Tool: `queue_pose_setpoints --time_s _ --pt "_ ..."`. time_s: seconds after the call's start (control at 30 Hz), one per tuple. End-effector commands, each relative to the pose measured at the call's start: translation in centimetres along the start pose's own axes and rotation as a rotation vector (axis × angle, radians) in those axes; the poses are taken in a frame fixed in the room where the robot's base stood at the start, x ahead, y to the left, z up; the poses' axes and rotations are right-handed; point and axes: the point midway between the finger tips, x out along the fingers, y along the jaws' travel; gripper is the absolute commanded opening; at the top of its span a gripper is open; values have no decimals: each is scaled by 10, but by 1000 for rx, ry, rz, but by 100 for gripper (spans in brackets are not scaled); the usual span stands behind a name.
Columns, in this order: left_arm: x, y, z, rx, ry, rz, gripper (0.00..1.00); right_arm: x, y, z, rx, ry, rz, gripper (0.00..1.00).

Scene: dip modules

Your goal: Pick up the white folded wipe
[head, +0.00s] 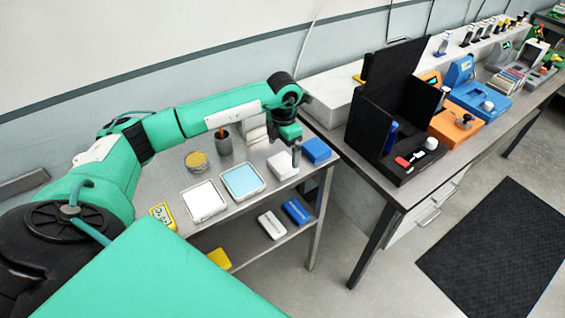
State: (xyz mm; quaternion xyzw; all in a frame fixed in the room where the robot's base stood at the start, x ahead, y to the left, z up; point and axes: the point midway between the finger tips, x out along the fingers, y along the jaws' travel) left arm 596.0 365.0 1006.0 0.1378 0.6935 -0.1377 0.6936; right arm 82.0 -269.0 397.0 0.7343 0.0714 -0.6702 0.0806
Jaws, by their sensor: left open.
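A white folded wipe (282,166), a small thick block, lies on the upper top of the metal table, near its right end. A similar white block (271,225) lies on the lower shelf; I cannot tell from its look whether it is also a folded wipe. My left gripper (296,156) points down by the upper white wipe, at its right rear side, between it and a blue folded block (316,151). The left gripper is open, and its fingers look empty and are small in view. I cannot tell how high the tips are. My right gripper is not in view.
A white-filled tray (188,195) and a blue-filled tray (227,174) sit left of the wipe. A dark cup (224,146), a round yellow-topped tin (196,162) and a yellow sign (162,215) stand nearby. A bench with a black panelled stand (388,88) is at right.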

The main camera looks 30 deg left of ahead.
Motion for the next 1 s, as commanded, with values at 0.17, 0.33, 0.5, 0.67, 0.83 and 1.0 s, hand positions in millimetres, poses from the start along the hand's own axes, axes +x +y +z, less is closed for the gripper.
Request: queue_pose_setpoints --time_s 0.17,0.33,0.5,0.67,0.83,1.0 --pt "14 -2 -4 1 4 -1 100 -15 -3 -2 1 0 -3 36" --pt "38 -2 -5 0 4 -2 100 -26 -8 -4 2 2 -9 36" --pt "51 -2 -4 1 0 0 100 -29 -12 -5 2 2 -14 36" --pt "52 -2 -4 1 0 0 100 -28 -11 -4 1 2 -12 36" --pt "52 -2 -4 1 0 0 74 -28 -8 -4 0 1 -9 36" --pt "52 -2 -4 0 0 0 58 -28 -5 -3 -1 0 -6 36"
